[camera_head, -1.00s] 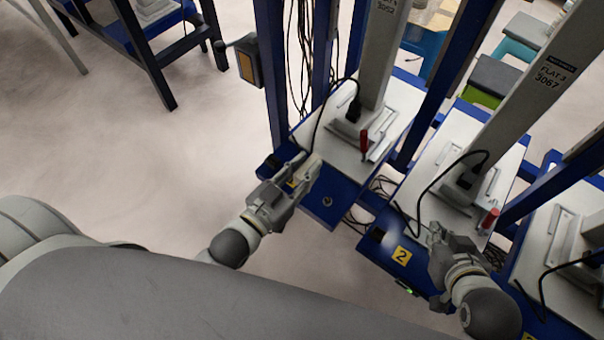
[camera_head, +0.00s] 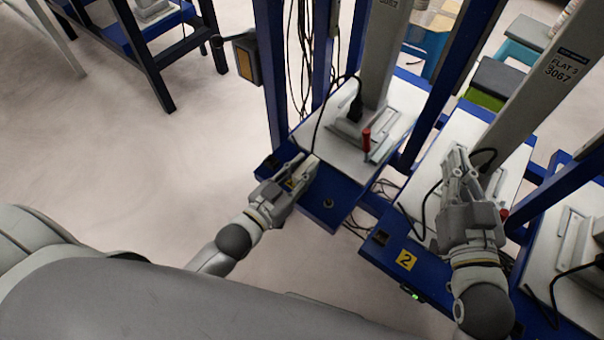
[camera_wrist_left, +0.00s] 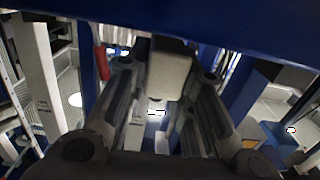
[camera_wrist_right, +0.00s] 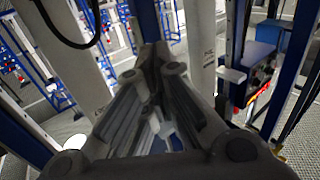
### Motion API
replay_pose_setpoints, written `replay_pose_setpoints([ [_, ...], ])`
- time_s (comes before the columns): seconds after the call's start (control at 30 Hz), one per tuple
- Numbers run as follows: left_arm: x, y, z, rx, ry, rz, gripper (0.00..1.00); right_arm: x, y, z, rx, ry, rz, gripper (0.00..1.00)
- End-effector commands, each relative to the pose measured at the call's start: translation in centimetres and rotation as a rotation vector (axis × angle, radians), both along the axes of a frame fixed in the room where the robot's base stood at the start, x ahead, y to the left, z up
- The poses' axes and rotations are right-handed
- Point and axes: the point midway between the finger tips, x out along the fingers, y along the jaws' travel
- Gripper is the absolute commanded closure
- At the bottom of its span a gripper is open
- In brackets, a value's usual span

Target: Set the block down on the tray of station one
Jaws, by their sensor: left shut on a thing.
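My left gripper (camera_head: 307,166) is at the front left edge of the leftmost station, beside its white tray surface (camera_head: 338,160). In the left wrist view it is shut on a pale beige block (camera_wrist_left: 172,72), which sits between the fingertips. In the head view the block is small and mostly hidden by the fingers, and I cannot tell whether it touches the surface. My right gripper (camera_head: 458,160) is over the station marked 2, with fingertips together; in the right wrist view they meet and hold nothing visible.
Red-handled clamp (camera_head: 366,140) and grey column (camera_head: 380,55) stand on the leftmost station. Blue posts (camera_head: 272,70) rise beside it. Station two's yellow label (camera_head: 406,260) is at its front. A grey box with an orange panel (camera_head: 246,62) hangs left.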

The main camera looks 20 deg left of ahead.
Motion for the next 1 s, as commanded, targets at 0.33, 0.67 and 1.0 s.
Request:
replay_pose_setpoints([
  [0.33,0.0,0.0,-1.3,0.0,-0.002,0.0,1.0,0.0,0.4,2.5,0.034,-0.132,0.007,1.0],
  [0.67,0.0,0.0,-1.6,0.0,-0.001,0.0,1.0,0.0,0.4,2.7,0.038,-0.146,0.009,1.0],
  [1.0,0.0,0.0,-1.5,0.0,-0.001,0.0,0.56,0.0,0.4,2.8,0.038,-0.147,0.009,1.0],
])
